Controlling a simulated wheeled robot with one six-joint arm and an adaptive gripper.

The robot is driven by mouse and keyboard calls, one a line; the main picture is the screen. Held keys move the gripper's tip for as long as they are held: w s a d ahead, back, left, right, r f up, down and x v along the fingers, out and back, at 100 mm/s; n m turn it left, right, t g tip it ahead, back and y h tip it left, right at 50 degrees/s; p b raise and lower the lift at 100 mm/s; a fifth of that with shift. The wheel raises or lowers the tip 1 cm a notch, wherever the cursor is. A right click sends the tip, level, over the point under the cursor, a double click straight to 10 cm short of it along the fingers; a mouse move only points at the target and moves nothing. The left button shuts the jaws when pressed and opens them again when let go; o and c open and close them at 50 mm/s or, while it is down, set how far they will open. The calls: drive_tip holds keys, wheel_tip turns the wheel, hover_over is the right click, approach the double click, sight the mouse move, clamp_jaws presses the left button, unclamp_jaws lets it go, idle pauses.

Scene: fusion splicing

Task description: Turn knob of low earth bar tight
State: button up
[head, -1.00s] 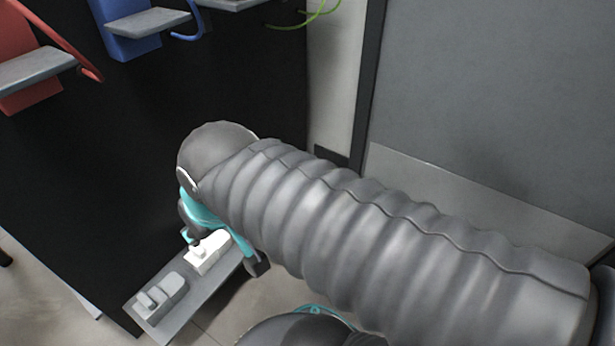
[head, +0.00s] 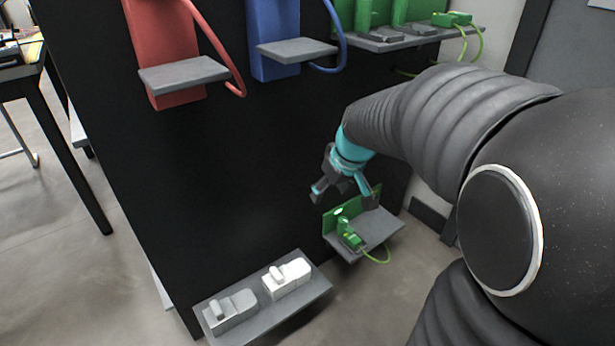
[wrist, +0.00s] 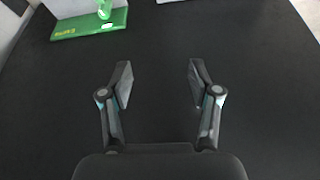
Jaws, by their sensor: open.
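The low earth bar is a green back plate (head: 368,202) with a grey shelf (head: 379,230), low on the black panel. A green clamp with a knob (head: 349,233) stands on the shelf, with a green cable looping off it. My gripper (head: 343,194) is open and empty, just above and left of the low earth bar, apart from it. In the wrist view, the gripper (wrist: 160,85) has its fingers spread over bare black panel. The green plate lettered Earth (wrist: 75,25) shows at the upper left there, with part of a green fitting (wrist: 106,15). How tight the knob is cannot be seen.
A grey shelf (head: 324,287) with white and grey blocks is at lower left. Red (head: 165,45), blue (head: 272,35) and upper green units with shelves (head: 400,40) and cables project from the panel above. Bare black panel lies between.

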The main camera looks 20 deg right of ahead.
drive_tip(key=w+d+f+n+b, duration=0.1)
drive_tip(key=w+d+f, duration=0.7)
drive_tip(key=w+f, duration=0.15)
approach(345, 221)
drive_tip(key=shift+n+y, duration=0.3)
drive_tip(key=x, duration=0.4)
drive_tip(key=b+x, duration=0.1)
drive_tip(key=x, duration=0.2)
drive_tip(key=b+x, duration=0.1)
drive_tip(key=x, duration=0.3)
drive_tip(key=shift+w+d+f, duration=0.1)
drive_tip(key=shift+d+f, duration=0.15)
drive_tip(key=shift+f, duration=0.1)
